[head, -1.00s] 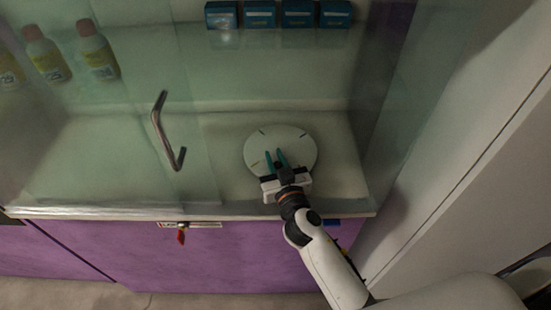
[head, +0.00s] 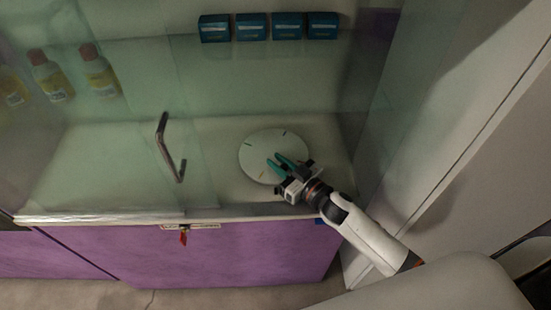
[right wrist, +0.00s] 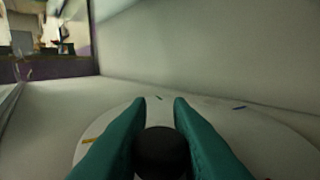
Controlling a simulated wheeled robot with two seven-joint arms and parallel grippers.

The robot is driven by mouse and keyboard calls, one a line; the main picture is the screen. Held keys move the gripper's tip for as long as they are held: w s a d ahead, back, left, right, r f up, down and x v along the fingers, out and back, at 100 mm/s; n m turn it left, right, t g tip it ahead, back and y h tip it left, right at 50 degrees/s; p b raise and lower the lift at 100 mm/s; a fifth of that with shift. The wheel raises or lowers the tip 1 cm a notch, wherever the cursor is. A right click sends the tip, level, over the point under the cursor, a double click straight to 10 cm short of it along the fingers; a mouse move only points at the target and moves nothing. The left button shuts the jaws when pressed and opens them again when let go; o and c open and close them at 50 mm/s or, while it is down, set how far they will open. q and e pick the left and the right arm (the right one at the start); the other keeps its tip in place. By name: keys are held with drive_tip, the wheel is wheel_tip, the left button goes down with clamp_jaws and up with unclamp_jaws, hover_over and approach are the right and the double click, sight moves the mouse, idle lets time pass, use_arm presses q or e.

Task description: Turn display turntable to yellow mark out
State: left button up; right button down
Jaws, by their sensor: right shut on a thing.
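The display turntable (head: 247,165) is a white round disc on the cabinet floor. In the right wrist view its disc (right wrist: 215,110) has a dark knob (right wrist: 162,152) standing on it. A yellow mark (right wrist: 95,140) is on the left of the disc there, with blue marks (right wrist: 158,98) farther back. In the head view the yellow mark (head: 261,175) looks to be at the lower left, near the front rim. My right gripper (head: 280,161) is shut on the knob, its teal fingers on either side. My left gripper is not in view.
A glass door with a metal handle (head: 163,148) stands left of the turntable. Blue boxes (head: 251,27) line a shelf behind, and bottles (head: 98,72) stand at the left. A red-tagged key (head: 183,238) hangs at the purple cabinet front (head: 235,262). A white wall rises at the right.

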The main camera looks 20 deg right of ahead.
drive_tip(key=shift+d+n+y, duration=0.25)
drive_tip(key=shift+n+y, duration=0.05)
drive_tip(key=shift+y, duration=0.2)
drive_tip(key=c, duration=1.3)
unclamp_jaws()
drive_tip(key=shift+c, duration=0.2)
drive_tip(key=v, duration=0.6)
drive_tip(key=shift+s+d+b, duration=0.15)
drive_tip(key=shift+s+b, duration=0.1)
drive_tip(key=shift+b, duration=0.05)
drive_tip(key=shift+s+d+r, duration=0.1)
drive_tip(key=shift+s+d, duration=0.15)
drive_tip(key=shift+s, duration=0.15)
drive_tip(key=shift+c, duration=0.5)
